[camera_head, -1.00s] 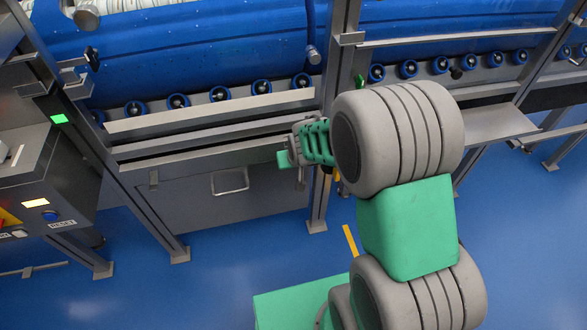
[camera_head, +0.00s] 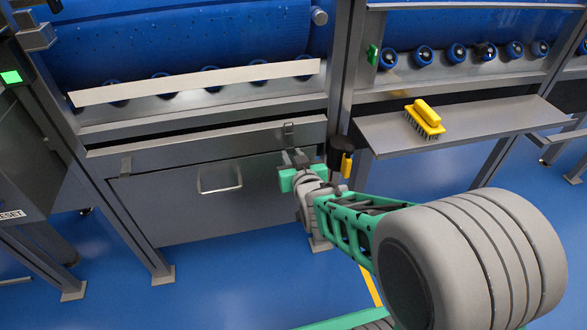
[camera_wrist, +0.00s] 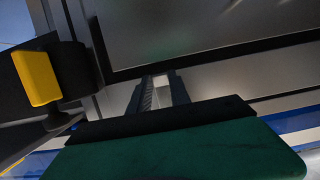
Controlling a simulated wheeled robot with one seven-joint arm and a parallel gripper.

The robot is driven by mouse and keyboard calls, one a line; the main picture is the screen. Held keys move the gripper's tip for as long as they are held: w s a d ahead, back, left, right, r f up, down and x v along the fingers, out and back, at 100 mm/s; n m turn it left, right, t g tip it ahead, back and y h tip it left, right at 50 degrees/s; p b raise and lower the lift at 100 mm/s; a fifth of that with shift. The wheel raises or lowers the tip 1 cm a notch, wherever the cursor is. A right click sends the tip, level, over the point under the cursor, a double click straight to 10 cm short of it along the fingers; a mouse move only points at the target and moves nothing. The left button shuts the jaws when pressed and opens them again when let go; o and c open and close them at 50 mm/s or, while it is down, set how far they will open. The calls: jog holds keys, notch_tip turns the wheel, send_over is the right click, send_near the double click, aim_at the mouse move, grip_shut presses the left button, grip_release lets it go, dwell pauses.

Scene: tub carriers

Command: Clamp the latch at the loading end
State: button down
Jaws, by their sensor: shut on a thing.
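A small grey metal latch (camera_head: 288,129) sits at the upper right of the grey panel with a bar handle. A second latch (camera_head: 126,167) is at the panel's upper left. My gripper (camera_head: 293,156) is just below the right latch, at the panel's right end. In the wrist view my two dark fingers (camera_wrist: 161,93) stand close on either side of a pale grey piece (camera_wrist: 161,82), seemingly the latch's lever. The gripper is shut on it. My fingers hide much of the piece, and I cannot tell whether the latch is clamped.
A yellow-and-black fitting (camera_head: 346,165) hangs on the post right beside my gripper; it also shows in the wrist view (camera_wrist: 37,78). A shelf (camera_head: 470,130) at right holds a yellow brush (camera_head: 424,118). The bar handle (camera_head: 219,178) juts from the panel. Blue floor in front is open.

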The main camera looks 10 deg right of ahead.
jog(key=shift+w, duration=0.1)
dwell(0.4)
jog(key=c, duration=1.2)
grip_release()
jog(key=p+v, duration=0.2)
jog(key=v, duration=0.5)
jog(key=shift+s, duration=0.45)
